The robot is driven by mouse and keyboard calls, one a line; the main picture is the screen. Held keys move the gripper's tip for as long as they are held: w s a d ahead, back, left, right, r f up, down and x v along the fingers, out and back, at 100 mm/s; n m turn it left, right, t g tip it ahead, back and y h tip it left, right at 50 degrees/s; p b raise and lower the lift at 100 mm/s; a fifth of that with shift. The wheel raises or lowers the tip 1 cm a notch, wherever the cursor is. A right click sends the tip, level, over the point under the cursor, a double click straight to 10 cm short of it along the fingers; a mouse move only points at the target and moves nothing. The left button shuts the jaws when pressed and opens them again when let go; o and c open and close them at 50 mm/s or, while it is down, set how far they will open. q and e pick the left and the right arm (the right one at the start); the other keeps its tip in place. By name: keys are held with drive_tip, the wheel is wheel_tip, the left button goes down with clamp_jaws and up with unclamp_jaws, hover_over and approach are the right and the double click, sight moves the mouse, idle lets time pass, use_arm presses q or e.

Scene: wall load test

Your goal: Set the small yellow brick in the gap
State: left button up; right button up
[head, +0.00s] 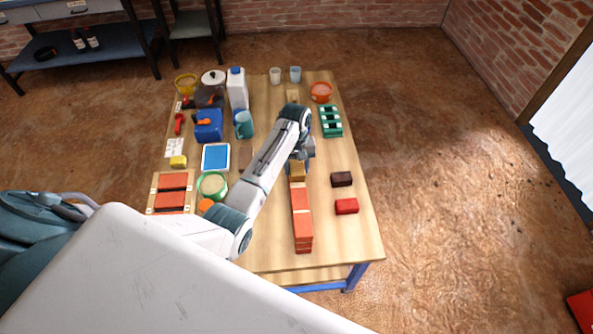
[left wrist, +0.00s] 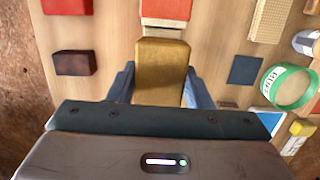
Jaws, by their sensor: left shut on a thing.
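The small yellow brick (head: 297,168) is at the far end of a low wall of red bricks (head: 302,226). It shows large in the left wrist view (left wrist: 161,72), between the two fingers. My left gripper (head: 299,158) is shut on it, reaching over the table from the left. In the left wrist view the brick is just short of a red wall brick (left wrist: 167,10); I cannot tell whether they touch or whether the yellow brick rests on anything. The gap is not clearly visible. My right gripper is not in view.
A dark brick (head: 342,179) and a loose red brick (head: 346,206) lie right of the wall. A green block rack (head: 330,121) stands beyond. Left are a green-rimmed tub (head: 212,185), a blue pad (head: 216,157) and a tray of red bricks (head: 154,199). The near right tabletop (head: 362,240) is clear.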

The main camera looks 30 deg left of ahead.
sight(296, 162)
use_arm(q)
drive_tip(key=shift+f, duration=1.25)
drive_tip(key=shift+s, duration=0.1)
drive_tip(key=o, duration=1.3)
drive_tip(key=shift+f, duration=0.15)
drive_tip(key=r, duration=0.4)
drive_tip(key=w+r+b, duration=0.1)
drive_tip(key=r, duration=0.7)
drive_tip(key=shift+w+a+r+b, duration=0.1)
drive_tip(key=shift+w+a+b, duration=0.2)
drive_tip(key=shift+a+b, duration=0.1)
